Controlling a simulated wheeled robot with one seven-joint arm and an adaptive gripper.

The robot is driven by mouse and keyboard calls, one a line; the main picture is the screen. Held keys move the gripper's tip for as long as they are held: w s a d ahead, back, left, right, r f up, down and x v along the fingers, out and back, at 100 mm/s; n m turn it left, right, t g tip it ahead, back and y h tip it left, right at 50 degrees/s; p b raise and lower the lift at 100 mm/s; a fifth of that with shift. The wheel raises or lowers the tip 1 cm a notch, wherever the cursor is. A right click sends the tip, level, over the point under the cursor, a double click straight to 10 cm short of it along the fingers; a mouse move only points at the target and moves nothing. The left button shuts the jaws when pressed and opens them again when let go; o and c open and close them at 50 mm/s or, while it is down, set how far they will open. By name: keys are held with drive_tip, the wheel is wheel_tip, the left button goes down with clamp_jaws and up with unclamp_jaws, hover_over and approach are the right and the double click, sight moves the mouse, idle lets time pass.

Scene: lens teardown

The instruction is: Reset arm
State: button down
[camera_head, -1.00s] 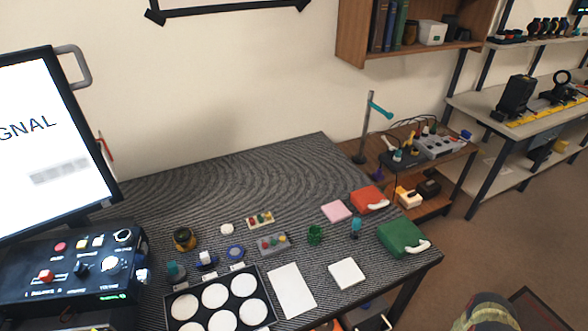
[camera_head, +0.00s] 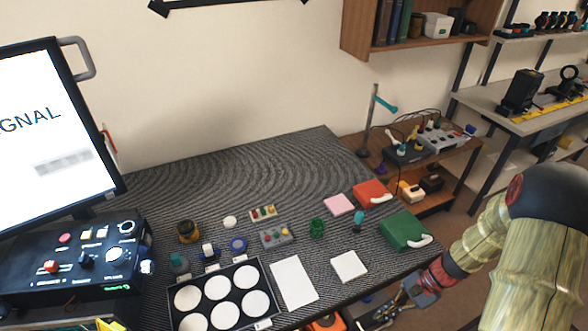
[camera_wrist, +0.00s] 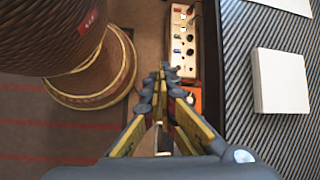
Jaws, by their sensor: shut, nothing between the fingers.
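My gripper (camera_head: 392,306) is at the lower right of the head view, beside the front right edge of the dark striped table (camera_head: 230,185). My arm reaches in from the right. In the wrist view my gripper (camera_wrist: 162,78) has its fingers together with nothing between them. It is over the space beside the table edge, apart from the things on the table.
A white square pad (camera_head: 349,266) lies near the table edge and shows in the wrist view (camera_wrist: 280,80). A green case (camera_head: 402,230) stands at the right corner. A tray with white discs (camera_head: 222,292) lies at the front.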

drive_tip(key=s+a+r+n+t+h, duration=0.2)
drive_tip(key=s+r+n, duration=0.1)
drive_tip(key=r, duration=0.8)
drive_tip(key=s+a+r+n+t+h, duration=0.2)
drive_tip(key=r+n, duration=0.3)
drive_tip(key=r, duration=0.7)
drive_tip(key=s+a+r+n+t+h, duration=0.3)
drive_tip(key=r, duration=0.9)
drive_tip(key=shift+s+a+r+n, duration=0.15)
drive_tip(key=shift+s+a+n, duration=0.15)
drive_tip(key=shift+n, duration=0.1)
